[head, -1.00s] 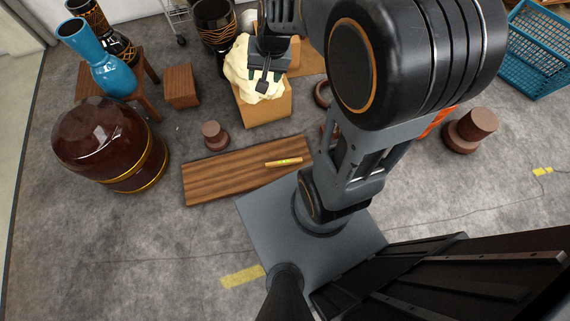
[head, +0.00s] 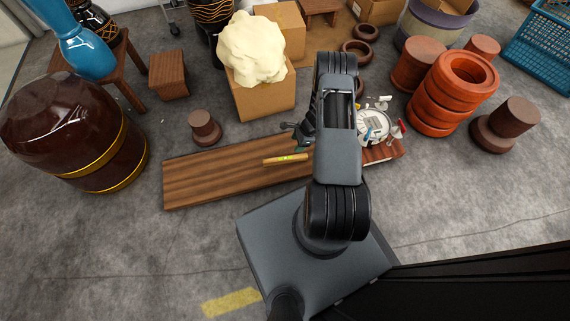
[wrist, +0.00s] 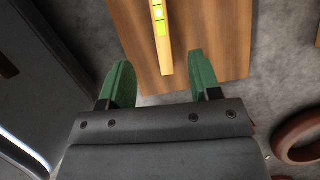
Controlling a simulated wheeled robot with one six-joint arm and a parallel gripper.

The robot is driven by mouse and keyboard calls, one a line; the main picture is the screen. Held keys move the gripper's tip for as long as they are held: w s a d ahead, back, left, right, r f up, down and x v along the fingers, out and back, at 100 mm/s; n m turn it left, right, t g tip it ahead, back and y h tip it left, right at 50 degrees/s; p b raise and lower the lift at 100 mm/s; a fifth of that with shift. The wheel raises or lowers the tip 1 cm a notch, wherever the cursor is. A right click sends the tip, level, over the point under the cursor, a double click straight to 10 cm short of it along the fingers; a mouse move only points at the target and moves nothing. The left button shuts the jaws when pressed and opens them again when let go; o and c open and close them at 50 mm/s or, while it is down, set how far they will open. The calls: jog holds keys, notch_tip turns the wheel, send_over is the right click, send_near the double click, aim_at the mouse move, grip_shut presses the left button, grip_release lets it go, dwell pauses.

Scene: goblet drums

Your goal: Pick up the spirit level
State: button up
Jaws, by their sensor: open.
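The spirit level (head: 285,159) is a slim orange-yellow bar with a bright green vial. It lies flat on the brown wooden board (head: 215,180), near the board's right part. In the wrist view the spirit level (wrist: 159,27) runs up the picture, its upper end cut off by the frame. My gripper (wrist: 160,72) is open, with two green fingertips apart and nothing held between them. The near end of the level shows just beyond and between the fingertips; the height gap is unclear. In the head view my gripper (head: 299,133) is beside the level's right end, partly hidden by my arm.
Orange stacked rings (head: 445,95) stand farther right. A cream lump (head: 252,50) sits on a cardboard box (head: 265,100) behind the board. A small brown stepped piece (head: 205,127) stands behind the board's left part.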

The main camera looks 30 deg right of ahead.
jog(key=b, duration=0.3)
send_over(285, 158)
jog(key=s+d, duration=0.1)
jog(key=d, duration=0.2)
notch_tip(285, 158, down, 7)
jog(key=shift+f, duration=0.2)
jog(key=shift+a+b+x, duration=0.15)
jog(key=shift+b+x, duration=0.75)
jog(key=shift+x, duration=0.7)
jog(key=shift+a+b+x, duration=0.15)
jog(key=shift+b+x, duration=0.7)
jog(key=shift+x, duration=0.75)
jog(key=shift+w+r, duration=0.1)
jog(key=shift+r, duration=0.05)
jog(key=c, duration=1.1)
